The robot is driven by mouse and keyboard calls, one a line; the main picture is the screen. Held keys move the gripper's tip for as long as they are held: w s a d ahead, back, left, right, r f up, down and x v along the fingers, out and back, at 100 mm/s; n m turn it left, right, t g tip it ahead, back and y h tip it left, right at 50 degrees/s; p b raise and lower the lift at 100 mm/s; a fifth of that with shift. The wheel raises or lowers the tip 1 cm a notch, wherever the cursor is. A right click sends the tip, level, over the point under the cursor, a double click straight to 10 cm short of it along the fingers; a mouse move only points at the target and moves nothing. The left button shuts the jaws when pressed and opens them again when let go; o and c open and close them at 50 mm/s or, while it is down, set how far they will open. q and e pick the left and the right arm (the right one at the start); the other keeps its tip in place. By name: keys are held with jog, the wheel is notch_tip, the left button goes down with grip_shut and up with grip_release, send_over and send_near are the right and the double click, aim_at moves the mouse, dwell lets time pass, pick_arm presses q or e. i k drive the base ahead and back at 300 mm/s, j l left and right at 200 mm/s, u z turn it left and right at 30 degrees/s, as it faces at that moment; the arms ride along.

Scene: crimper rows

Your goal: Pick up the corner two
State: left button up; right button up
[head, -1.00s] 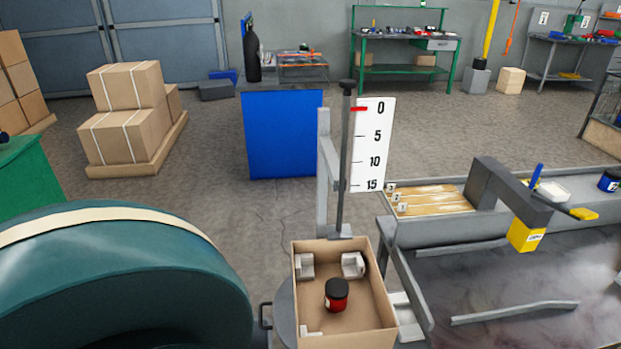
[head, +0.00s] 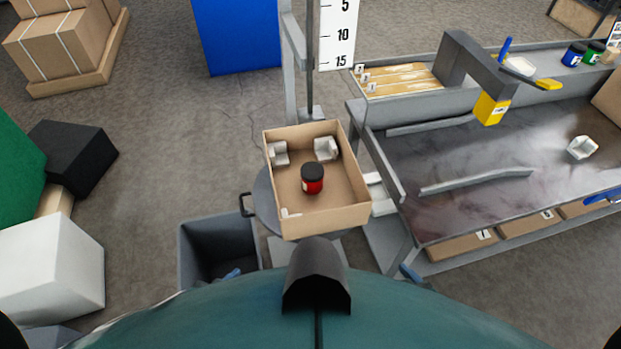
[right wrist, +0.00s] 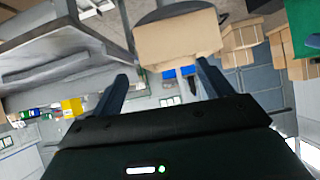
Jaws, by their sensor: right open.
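White corner pieces sit in the open cardboard box (head: 345,214): one at the back left (head: 278,153), one at the back right (head: 326,148), and a partly hidden one at the front left (head: 290,212). Another white corner piece (head: 582,148) lies on the dark bench top at the right. I cannot read a number on any. A red jar with a black lid (head: 312,179) stands in the box. My right gripper (head: 410,272) is low, right of the box; its fingers (right wrist: 162,70) are apart and empty. My left gripper (head: 232,273) barely shows at lower left.
The box rests on a round grey stand (head: 264,200) beside the bench (head: 470,215). A grey bin (head: 190,250) stands left of it. A yellow block (head: 491,108) hangs from a grey arm over the bench. A metal strip (head: 475,181) lies on the bench top.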

aim_at(581, 147)
jog(key=i+l+u, duration=0.2)
jog(key=l, duration=1.35)
jog(key=i+l+u, duration=0.2)
jog(key=l, duration=1.4)
jog(key=i+l+u, duration=0.2)
jog(key=l, duration=1.4)
jog(key=k, duration=0.1)
